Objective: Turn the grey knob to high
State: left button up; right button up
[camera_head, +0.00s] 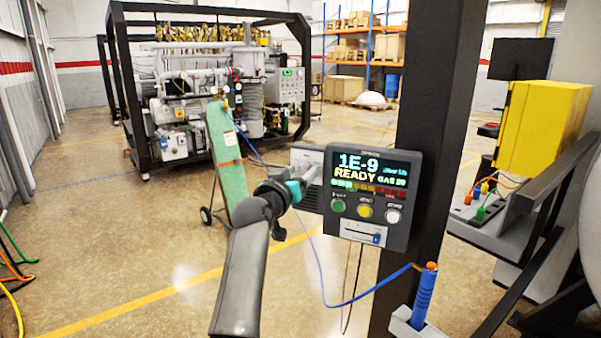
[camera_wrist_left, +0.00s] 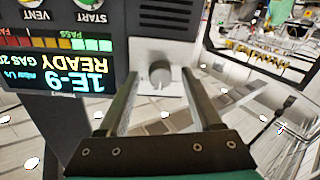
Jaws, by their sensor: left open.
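The grey knob (camera_wrist_left: 160,74) sits on a light grey plate (camera_wrist_left: 143,45) beside the display panel in the left wrist view. Its body is round; I cannot read its setting. My left gripper (camera_wrist_left: 161,80) is open, with one finger on each side of the knob and a visible gap on both sides. In the head view my left gripper (camera_head: 305,178) is at the left side of the dark panel (camera_head: 398,228), and the knob is hidden there. The panel's screen (camera_head: 368,170) reads 1E-9, READY and GAS 20. My right gripper is not in view.
The panel hangs on a dark post (camera_head: 432,90). It has green, yellow and white buttons and a blue slider (camera_head: 377,239). A blue handheld tool (camera_head: 423,297) stands in a holder below, with a cable. A green gas cylinder (camera_head: 228,160) stands behind my left arm.

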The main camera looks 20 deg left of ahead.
pick_arm(q)
grip_shut()
dwell(0.6)
